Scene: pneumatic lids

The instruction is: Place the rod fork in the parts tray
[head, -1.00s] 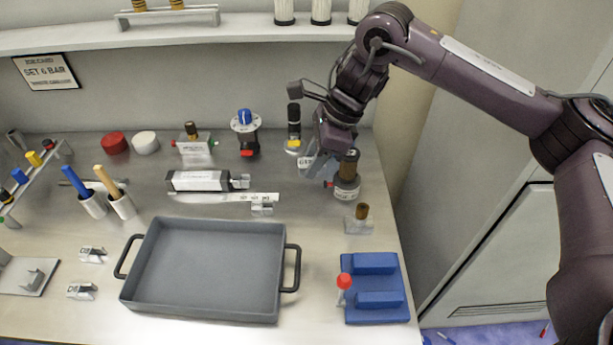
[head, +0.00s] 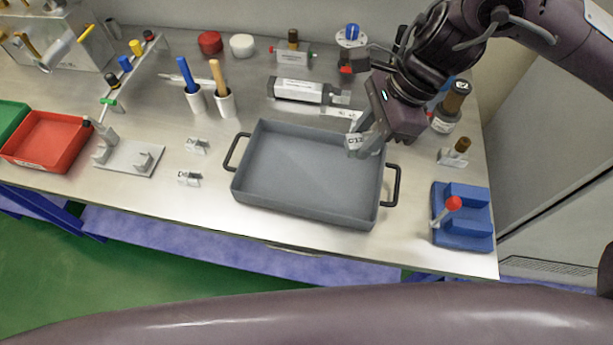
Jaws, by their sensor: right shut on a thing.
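My right gripper (head: 368,145) is shut on a small pale grey piece with a white label (head: 354,141), which I take to be the rod fork. The gripper's fingers hide part of it. It is held over the back right part of the grey parts tray (head: 310,175), near the rim; its height above the floor of the tray is hard to tell. The tray is empty on its visible floor and has a black handle at each side. My left gripper is not in view.
A cylinder with a white label (head: 298,89) lies behind the tray. A blue block with a red-knobbed lever (head: 463,232) stands to the right. Small labelled clips (head: 189,178), white cups with handles (head: 225,104) and a red bin (head: 45,140) are to the left.

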